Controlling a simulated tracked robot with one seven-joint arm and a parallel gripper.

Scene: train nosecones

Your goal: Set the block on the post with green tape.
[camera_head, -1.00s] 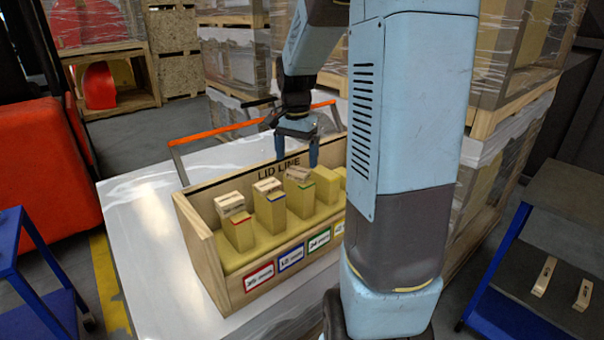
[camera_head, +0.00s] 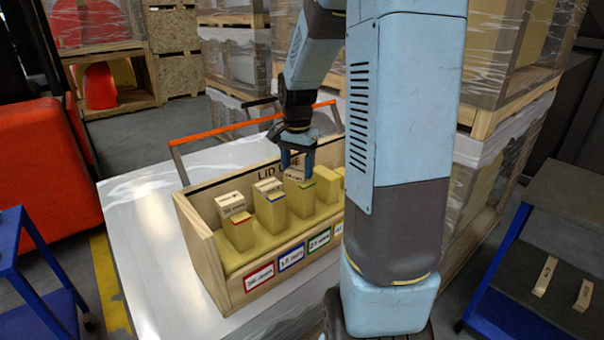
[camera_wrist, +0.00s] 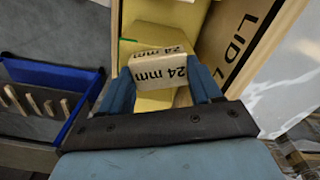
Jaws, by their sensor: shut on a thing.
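The pale wooden block (camera_head: 297,173) stands at the top of the yellow post with green tape (camera_head: 301,200). In the wrist view the block (camera_wrist: 158,70) shows "24 mm" on its faces and lies between my two fingers. My gripper (camera_head: 298,160) has come down on it from above and is shut on it. The green tape edge (camera_wrist: 126,41) shows beside the block in the wrist view. The block looks to be touching the post top, but my fingers partly hide the contact.
The posts stand in a wooden rack (camera_head: 210,238) marked "LID LINE" on a white table (camera_head: 145,225). Similar blocks sit on the red-taped post (camera_head: 240,235) and blue-taped post (camera_head: 272,211). Another post (camera_head: 329,188) stands close on the right. A cart (camera_head: 545,285) holds loose pieces.

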